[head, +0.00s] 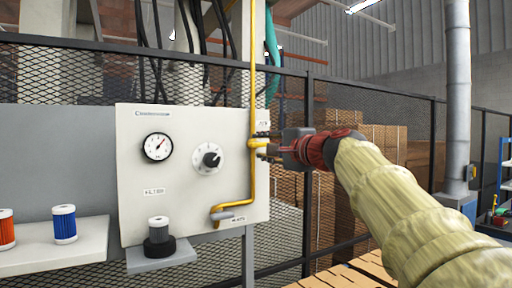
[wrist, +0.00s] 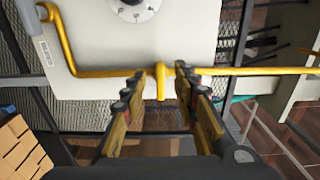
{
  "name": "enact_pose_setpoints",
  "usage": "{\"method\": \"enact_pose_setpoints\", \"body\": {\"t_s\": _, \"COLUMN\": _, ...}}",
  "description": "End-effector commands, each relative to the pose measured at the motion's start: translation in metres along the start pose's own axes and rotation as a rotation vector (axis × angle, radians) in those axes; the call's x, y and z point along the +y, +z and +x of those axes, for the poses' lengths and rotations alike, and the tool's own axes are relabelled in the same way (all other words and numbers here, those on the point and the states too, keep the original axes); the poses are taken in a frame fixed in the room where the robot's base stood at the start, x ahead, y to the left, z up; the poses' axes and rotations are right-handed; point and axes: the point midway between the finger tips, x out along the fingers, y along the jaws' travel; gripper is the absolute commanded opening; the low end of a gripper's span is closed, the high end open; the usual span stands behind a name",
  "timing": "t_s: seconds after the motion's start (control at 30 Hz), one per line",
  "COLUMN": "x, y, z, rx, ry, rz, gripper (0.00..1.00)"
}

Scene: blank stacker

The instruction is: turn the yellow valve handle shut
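The yellow valve handle (wrist: 161,85) sits on the yellow pipe (wrist: 235,71) and sticks out crosswise to it in the wrist view. It also shows in the head view (head: 259,143), at the right side of the white panel (head: 190,120). My gripper (wrist: 161,72) is open, with one finger on each side of the handle. A gap shows between each fingertip and the handle in the wrist view. In the head view my gripper (head: 270,149) reaches in from the right, and its fingers partly hide the handle's right end.
The panel carries a gauge (head: 157,147), a black dial (head: 211,159) and a small shelf (head: 162,256) with a filter cartridge. A shelf (head: 52,253) at left holds an orange and a blue cartridge. Mesh fencing (head: 350,110) and stacked boxes stand behind.

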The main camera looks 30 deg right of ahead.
Motion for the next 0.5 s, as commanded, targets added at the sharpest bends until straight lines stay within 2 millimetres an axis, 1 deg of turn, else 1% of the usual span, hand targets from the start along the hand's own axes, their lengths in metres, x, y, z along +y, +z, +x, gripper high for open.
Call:
{"method": "enact_pose_setpoints", "body": {"t_s": 0.03, "x": -0.001, "y": -0.002, "z": -0.012, "rx": 0.005, "ry": -0.001, "rz": -0.001, "gripper": 0.3}}
{"method": "enact_pose_setpoints", "body": {"t_s": 0.2, "x": 0.001, "y": -0.001, "z": -0.037, "rx": 0.002, "ry": 0.001, "rz": 0.0, "gripper": 0.3}}
{"method": "enact_pose_setpoints", "body": {"t_s": 0.33, "x": 0.001, "y": -0.001, "z": -0.048, "rx": 0.002, "ry": 0.001, "rz": 0.001, "gripper": 0.3}}
{"method": "enact_pose_setpoints", "body": {"t_s": 0.5, "x": 0.001, "y": 0.0, "z": -0.052, "rx": -0.001, "ry": 0.001, "rz": 0.001, "gripper": 0.3}}
